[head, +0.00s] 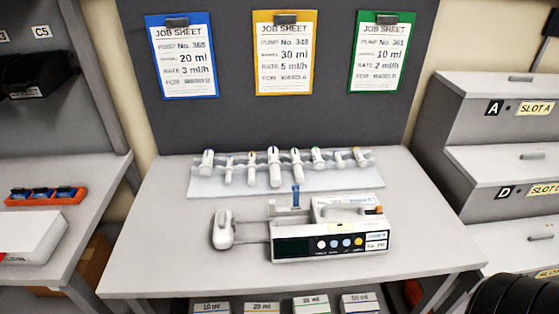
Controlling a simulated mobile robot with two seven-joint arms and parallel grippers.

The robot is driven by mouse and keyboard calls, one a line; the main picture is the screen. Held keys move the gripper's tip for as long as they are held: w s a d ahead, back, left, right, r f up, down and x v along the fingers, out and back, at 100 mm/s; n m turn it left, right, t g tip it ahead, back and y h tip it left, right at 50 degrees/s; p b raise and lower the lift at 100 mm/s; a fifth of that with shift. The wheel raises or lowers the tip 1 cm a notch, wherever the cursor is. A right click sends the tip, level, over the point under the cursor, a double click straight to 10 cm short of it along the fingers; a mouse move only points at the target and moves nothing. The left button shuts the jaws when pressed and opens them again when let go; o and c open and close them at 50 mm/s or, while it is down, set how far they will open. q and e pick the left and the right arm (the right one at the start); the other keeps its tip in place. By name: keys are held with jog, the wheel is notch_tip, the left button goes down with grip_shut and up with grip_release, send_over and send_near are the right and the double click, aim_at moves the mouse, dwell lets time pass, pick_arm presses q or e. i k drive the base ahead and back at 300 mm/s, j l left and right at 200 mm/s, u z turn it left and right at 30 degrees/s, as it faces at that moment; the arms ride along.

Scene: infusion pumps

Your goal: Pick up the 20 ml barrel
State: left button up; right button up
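Several white syringe barrels with coloured ends stand in a row in a clear rack (215,187) at the back of the middle table. The barrels differ in size; the largest (275,168) is near the middle and has a dark blue end. Their size marks are too small to read, so I cannot tell which is the 20 ml barrel. The blue-backed job sheet (184,60) at the left of the grey panel reads 20 ml, rate 3 ml/h. Neither of my grippers is in view.
A white infusion pump (330,243) stands in front of the rack, with its slide end (222,230) reaching left. Boxes marked by volume, one reading 20 ml (262,307), sit below the table's front edge. Grey stepped drawers (500,150) stand right. The table's front left is clear.

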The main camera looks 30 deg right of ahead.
aim_at(252, 155)
jog(key=k+l, duration=0.1)
jog(key=l, duration=0.2)
jog(key=k+l, duration=0.25)
jog(key=l, duration=0.7)
jog(key=k+l, duration=0.1)
jog(key=l, duration=0.3)
jog(key=i+l, duration=0.1)
jog(key=l, duration=0.2)
jog(key=i+u, duration=0.05)
